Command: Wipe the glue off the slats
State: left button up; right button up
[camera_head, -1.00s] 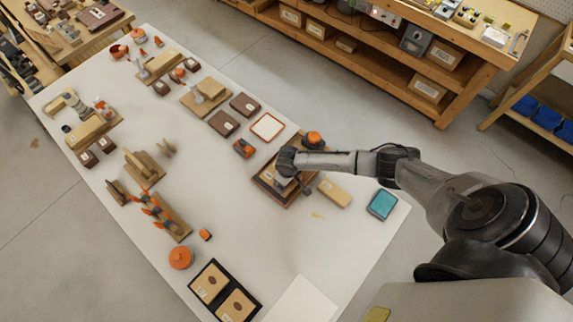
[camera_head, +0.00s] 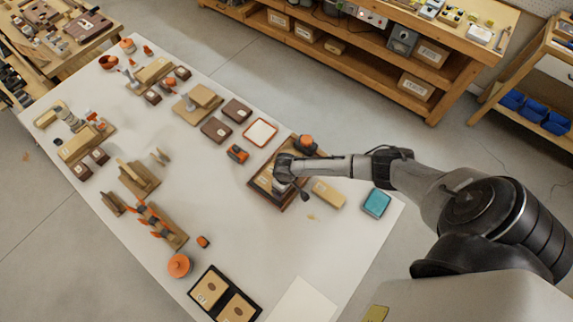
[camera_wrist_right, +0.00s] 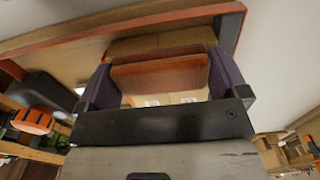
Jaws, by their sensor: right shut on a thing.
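A dark-framed wooden tray with pale slats (camera_head: 262,181) lies at the right middle of the table, partly hidden under my wrist. My right gripper (camera_head: 282,188) is low over this tray. In the right wrist view, its dark purple fingers are shut on a reddish-brown block (camera_wrist_right: 160,76). Pale wood shows behind and under the block, and a red-orange frame edge (camera_wrist_right: 120,28) runs beyond it. I cannot tell whether the block touches the slats, and no glue on them can be made out. My left gripper is not in view.
A tan block (camera_head: 328,194) and a teal pad (camera_head: 377,203) lie right of the tray. An orange-topped item (camera_head: 305,142) is behind it.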

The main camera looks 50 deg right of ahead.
jog(key=shift+w, duration=0.85)
jog(key=shift+w+b, duration=0.1)
jog(key=shift+b, duration=0.2)
jog(key=shift+w+b, duration=0.4)
jog(key=shift+w, duration=0.55)
jog(key=shift+w, duration=0.2)
jog(key=shift+w+b, duration=0.55)
jog(key=shift+w, duration=0.35)
jog(key=shift+w, duration=0.15)
